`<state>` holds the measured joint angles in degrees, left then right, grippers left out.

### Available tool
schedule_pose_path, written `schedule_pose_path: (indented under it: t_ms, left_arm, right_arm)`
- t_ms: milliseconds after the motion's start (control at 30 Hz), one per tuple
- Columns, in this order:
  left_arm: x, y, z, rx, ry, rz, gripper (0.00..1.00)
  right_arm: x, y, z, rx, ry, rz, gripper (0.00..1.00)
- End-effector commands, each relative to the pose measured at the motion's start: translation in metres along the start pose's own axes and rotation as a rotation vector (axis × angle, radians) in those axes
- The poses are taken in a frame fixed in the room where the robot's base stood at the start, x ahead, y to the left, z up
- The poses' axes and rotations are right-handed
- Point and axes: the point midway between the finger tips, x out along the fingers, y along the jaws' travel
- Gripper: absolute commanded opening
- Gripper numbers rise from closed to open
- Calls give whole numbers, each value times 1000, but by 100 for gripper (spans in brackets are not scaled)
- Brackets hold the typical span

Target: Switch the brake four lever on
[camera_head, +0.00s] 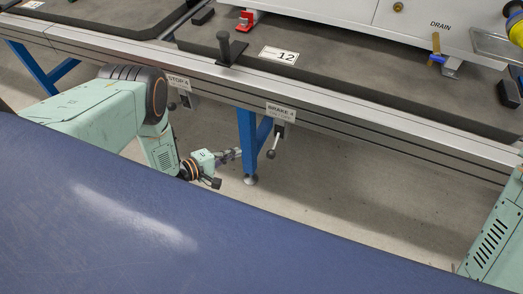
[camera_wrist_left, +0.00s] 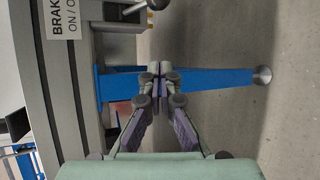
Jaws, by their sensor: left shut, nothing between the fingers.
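The brake four lever (camera_head: 273,145) hangs below the bench rail under its BRAKE 4 label (camera_head: 281,112). It is a thin rod with a dark ball at its lower end, slanting down and a little left. My left gripper (camera_head: 240,152) is shut and empty, low beside the blue bench leg, left of the lever and apart from it. In the left wrist view, the shut fingertips (camera_wrist_left: 160,75) are in front of the blue leg. The BRAKE label (camera_wrist_left: 62,18) and a lever's ball end (camera_wrist_left: 157,4) show at the top edge there. My right gripper is out of view.
The blue bench leg (camera_head: 247,143) stands close to my left gripper, with a round foot (camera_head: 251,180). A STOP 4 label (camera_head: 179,82) is on the rail to the left, near my left arm. The floor (camera_head: 345,190) right of the lever is clear.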

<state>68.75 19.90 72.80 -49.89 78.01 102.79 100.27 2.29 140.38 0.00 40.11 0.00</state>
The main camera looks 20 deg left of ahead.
Motion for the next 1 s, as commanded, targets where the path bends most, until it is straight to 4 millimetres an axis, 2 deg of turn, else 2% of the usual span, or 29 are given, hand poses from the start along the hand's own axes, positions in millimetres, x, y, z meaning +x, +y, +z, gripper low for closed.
schedule_pose_path:
  t_ms: [167, 267, 500, 800, 1000]
  left_arm:
    - [4, 0, 0, 2, 0, 0, 0]
    - [14, 0, 0, 3, -2, 1, 0]
    - [58, -1, 0, 5, -3, 2, 0]
    - [105, -1, -1, 5, -2, 2, 0]
    - [96, 3, 20, 1, -1, -1, 0]
  right_arm:
    - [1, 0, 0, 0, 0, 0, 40]
    - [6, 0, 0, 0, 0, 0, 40]
    - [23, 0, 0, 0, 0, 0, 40]
    - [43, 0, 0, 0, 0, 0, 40]
    - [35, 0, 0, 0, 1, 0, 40]
